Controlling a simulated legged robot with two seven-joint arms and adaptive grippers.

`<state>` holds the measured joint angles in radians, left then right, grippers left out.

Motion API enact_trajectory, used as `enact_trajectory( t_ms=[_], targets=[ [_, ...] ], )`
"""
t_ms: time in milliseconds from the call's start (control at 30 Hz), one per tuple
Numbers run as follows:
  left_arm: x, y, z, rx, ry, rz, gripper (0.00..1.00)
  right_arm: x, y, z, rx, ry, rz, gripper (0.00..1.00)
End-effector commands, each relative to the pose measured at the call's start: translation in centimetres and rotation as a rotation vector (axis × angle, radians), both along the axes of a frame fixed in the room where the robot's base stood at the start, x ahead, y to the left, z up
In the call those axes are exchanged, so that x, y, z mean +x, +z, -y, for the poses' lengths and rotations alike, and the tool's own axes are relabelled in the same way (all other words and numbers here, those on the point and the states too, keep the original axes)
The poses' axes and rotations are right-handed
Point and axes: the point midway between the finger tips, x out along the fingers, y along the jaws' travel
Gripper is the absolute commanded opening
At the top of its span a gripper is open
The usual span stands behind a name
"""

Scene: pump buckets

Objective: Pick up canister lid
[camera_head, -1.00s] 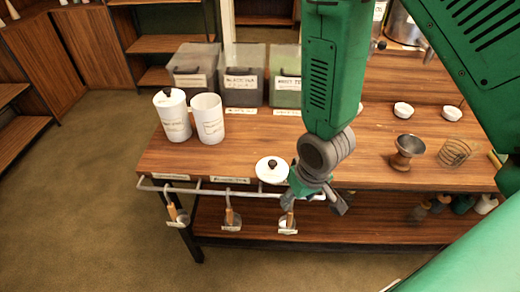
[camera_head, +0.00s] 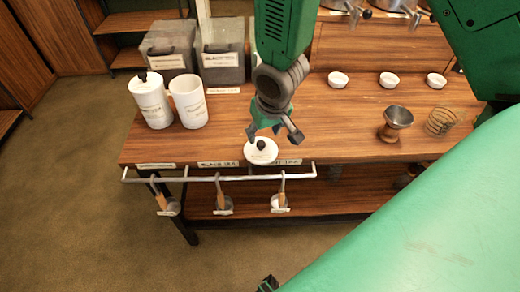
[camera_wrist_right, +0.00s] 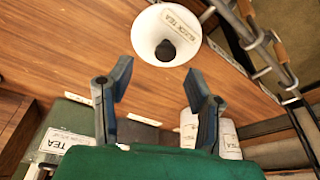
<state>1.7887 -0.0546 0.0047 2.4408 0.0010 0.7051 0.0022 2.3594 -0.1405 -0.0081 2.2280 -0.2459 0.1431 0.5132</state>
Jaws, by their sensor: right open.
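The white canister lid (camera_head: 261,155) with a dark round knob lies near the table's front edge, above the rail. It also shows in the right wrist view (camera_wrist_right: 150,28), labelled "BLACK TEA", knob facing the camera. My right gripper (camera_head: 274,138) is open and empty, pointing down by the lid's far side. In the right wrist view its fingers (camera_wrist_right: 160,78) are spread apart, with the lid beyond the tips and not between them. A white canister without a lid (camera_head: 188,103) stands to the left, beside a lidded white canister (camera_head: 150,100).
Grey bins (camera_head: 222,50) stand at the back left. Utensils hang from the front rail (camera_head: 215,178). The table between lid and cup is clear.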

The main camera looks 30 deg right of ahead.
Motion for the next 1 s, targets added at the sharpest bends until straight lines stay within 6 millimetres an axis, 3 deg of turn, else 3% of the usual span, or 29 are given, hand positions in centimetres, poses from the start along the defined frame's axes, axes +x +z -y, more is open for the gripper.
enact_trajectory(
  t_ms=[300,633,667,700,800,1000],
  targets=[
    [0.0,-0.4,0.0,0.000,0.000,0.001,0.43,0.8,-4.3,-0.4,-0.001,0.001,-0.003,0.46],
    [0.0,-0.5,0.0,0.000,0.000,0.001,0.43,1.0,-5.1,-0.4,0.000,0.000,0.000,0.46],
    [0.0,-0.5,0.0,0.000,0.000,0.001,0.43,1.0,-5.1,-0.4,0.000,0.000,0.000,0.43],
    [0.0,-0.5,0.0,0.000,0.000,0.001,0.43,1.0,-5.1,-0.4,0.000,0.000,0.000,0.28],
    [0.0,-0.5,0.0,0.000,0.000,0.001,0.43,1.0,-5.1,-0.4,0.000,0.000,-0.001,0.00],
    [0.0,-0.5,0.0,0.000,0.000,0.001,0.43,1.0,-5.1,-0.4,0.001,0.000,-0.001,0.00]
  ],
)
